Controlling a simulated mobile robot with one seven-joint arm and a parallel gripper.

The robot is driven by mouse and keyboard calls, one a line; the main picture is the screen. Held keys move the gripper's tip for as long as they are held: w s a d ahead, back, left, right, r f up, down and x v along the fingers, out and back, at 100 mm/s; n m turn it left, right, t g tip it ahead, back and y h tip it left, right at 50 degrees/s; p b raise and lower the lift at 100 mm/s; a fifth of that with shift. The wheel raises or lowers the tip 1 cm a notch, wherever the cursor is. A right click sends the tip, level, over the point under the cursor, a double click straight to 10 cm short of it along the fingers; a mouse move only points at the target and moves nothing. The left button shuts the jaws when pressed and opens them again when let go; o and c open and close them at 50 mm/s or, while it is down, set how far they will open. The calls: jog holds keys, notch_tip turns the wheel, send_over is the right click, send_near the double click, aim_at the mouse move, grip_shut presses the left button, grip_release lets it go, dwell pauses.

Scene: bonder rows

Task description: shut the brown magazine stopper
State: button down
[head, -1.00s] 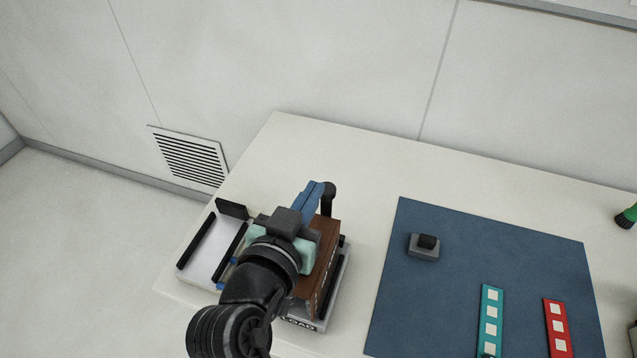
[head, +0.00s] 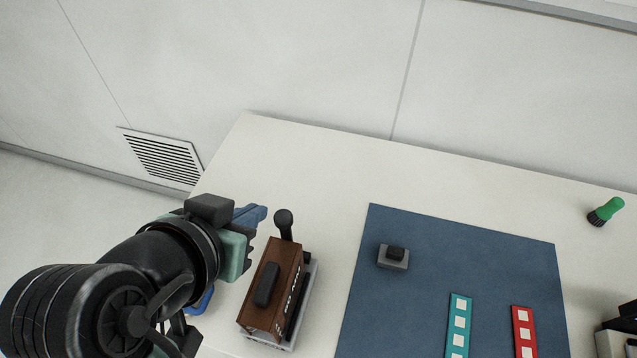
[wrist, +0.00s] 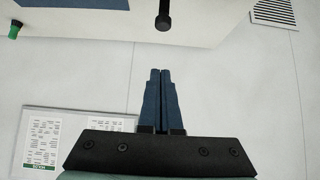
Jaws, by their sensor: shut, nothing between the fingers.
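The brown magazine (head: 258,318) stands on a light base at the table's left part, with a black grip on top. At its far end a black ball-ended lever (head: 284,222), which looks like the stopper, sticks up. The lever also shows in the wrist view (wrist: 163,20) at the top edge, beyond my fingertips. My gripper (head: 262,213), with blue fingers, is shut and empty. In the head view its fingertips appear just left of the lever's knob, with a gap. In the wrist view (wrist: 160,72) the fingers lie together. My arm hides the area left of the magazine.
A blue mat (head: 420,240) right of the magazine holds a grey block with a black top (head: 393,257), a teal strip (head: 459,325) and a red strip (head: 524,330). The table behind the magazine is clear.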

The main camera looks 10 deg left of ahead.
jog(key=b, duration=0.3)
send_over(280, 227)
notch_tip(280, 227, down, 7)
jog(key=shift+s+f+p, duration=0.15)
jog(key=shift+f+p, duration=0.15)
jog(key=shift+f, duration=1.6)
notch_tip(280, 227, down, 4)
jog(key=shift+b, duration=1.25)
jog(key=shift+r+p, duration=0.2)
jog(key=shift+p, duration=0.1)
